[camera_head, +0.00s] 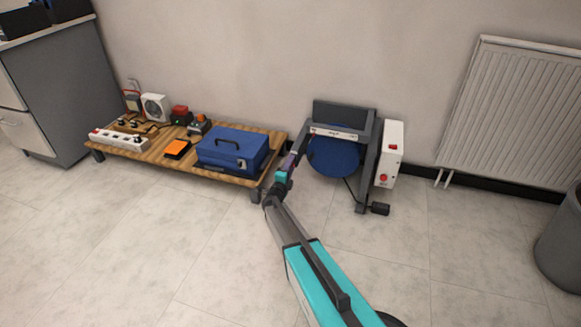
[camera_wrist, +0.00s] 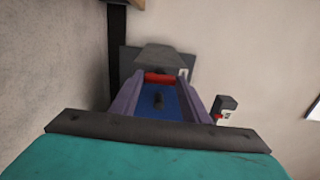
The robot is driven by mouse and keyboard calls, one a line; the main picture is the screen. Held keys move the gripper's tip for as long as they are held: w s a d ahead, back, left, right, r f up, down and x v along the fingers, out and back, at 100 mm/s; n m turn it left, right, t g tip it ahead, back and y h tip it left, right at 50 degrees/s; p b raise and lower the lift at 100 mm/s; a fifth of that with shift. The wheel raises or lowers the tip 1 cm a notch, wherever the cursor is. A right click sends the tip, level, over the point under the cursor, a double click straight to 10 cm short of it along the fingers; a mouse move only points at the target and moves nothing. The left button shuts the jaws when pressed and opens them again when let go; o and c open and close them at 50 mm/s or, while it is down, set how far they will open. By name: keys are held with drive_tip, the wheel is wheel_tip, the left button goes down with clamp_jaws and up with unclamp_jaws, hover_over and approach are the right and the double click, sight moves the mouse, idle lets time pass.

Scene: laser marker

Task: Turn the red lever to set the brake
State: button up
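The machine is a dark frame (camera_head: 345,114) with a blue disc (camera_head: 334,157), standing by the wall in the head view. In the wrist view a short red piece (camera_wrist: 159,78), likely the red lever, lies across the gap at my fingertips. I cannot tell whether the fingers touch it. My gripper (camera_head: 304,138) is at the machine's left side in the head view. The lever is not clear in the head view.
A white box with a red button (camera_head: 383,177) is on the machine's right side, and a black pedal-like piece (camera_head: 380,209) is on the floor. A low wooden table (camera_head: 140,154) with a blue toolbox (camera_head: 232,147) stands left. A radiator (camera_head: 511,115) is right. The front floor is clear.

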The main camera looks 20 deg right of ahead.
drive_tip(key=o, duration=0.3)
drive_tip(key=shift+o, duration=0.2)
drive_tip(key=p+v, duration=0.4)
drive_tip(key=v, duration=1)
drive_tip(key=shift+p, duration=0.35)
drive_tip(key=shift+r, duration=0.15)
